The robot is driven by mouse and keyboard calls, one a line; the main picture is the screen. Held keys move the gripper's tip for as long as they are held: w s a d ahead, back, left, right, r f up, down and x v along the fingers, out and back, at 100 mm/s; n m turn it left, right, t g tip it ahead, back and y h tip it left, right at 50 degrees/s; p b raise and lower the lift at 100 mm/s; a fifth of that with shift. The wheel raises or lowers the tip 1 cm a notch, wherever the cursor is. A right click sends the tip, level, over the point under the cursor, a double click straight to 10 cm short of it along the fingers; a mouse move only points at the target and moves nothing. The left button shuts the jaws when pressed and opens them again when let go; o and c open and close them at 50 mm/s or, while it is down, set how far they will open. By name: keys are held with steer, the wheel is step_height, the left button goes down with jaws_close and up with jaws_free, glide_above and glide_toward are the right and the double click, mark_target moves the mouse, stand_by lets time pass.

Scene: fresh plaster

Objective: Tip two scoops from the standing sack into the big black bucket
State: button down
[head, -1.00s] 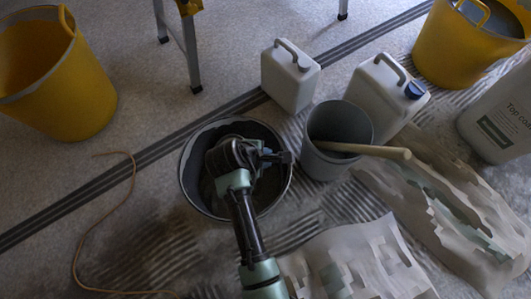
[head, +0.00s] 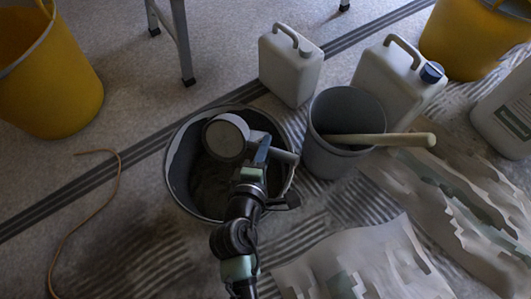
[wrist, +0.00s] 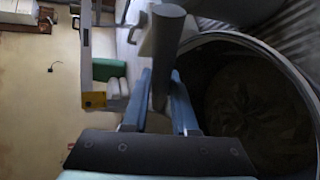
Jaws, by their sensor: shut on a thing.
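The big black bucket (head: 181,182) stands in the middle of the head view, with dark grey-brown stuff inside; its rim also shows in the wrist view (wrist: 285,62). My gripper (head: 263,158) is above the bucket's right half, its blue fingers (wrist: 160,92) shut on the grey handle of a scoop (head: 227,137). The scoop's round grey end is over the bucket's back part. I cannot tell whether anything is in it. I cannot make out a standing sack for sure; a white container marked "Top coat" (head: 508,112) is at the right edge.
A grey bucket (head: 322,160) with a stick (head: 385,139) stands close right of the black one. White canisters (head: 290,75) (head: 380,75) stand behind. Crumpled sheets or sacks (head: 360,262) lie front right. Yellow buckets (head: 55,95) (head: 455,45) flank the scene. A cord (head: 100,215) lies left.

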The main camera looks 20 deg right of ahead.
steer(key=shift+f+t+b, duration=0.35)
steer(key=shift+t+b, duration=0.75)
steer(key=shift+b, duration=2.2)
steer(key=b, duration=0.3)
steer(key=shift+f+t+h, duration=0.2)
steer(key=shift+t+h, duration=0.1)
steer(key=shift+t, duration=0.1)
steer(key=t+b, duration=0.1)
steer(key=b, duration=0.1)
steer(key=shift+s+d+r+b, duration=0.1)
steer(key=shift+b, duration=0.2)
steer(key=shift+r+t+b, duration=0.2)
steer(key=shift+t+b, duration=0.1)
steer(key=shift+r+p, duration=0.35)
steer(key=shift+p, duration=0.8)
steer(key=shift+r+g+p, duration=0.1)
steer(key=shift+g+p, duration=0.4)
steer(key=shift+p, duration=0.55)
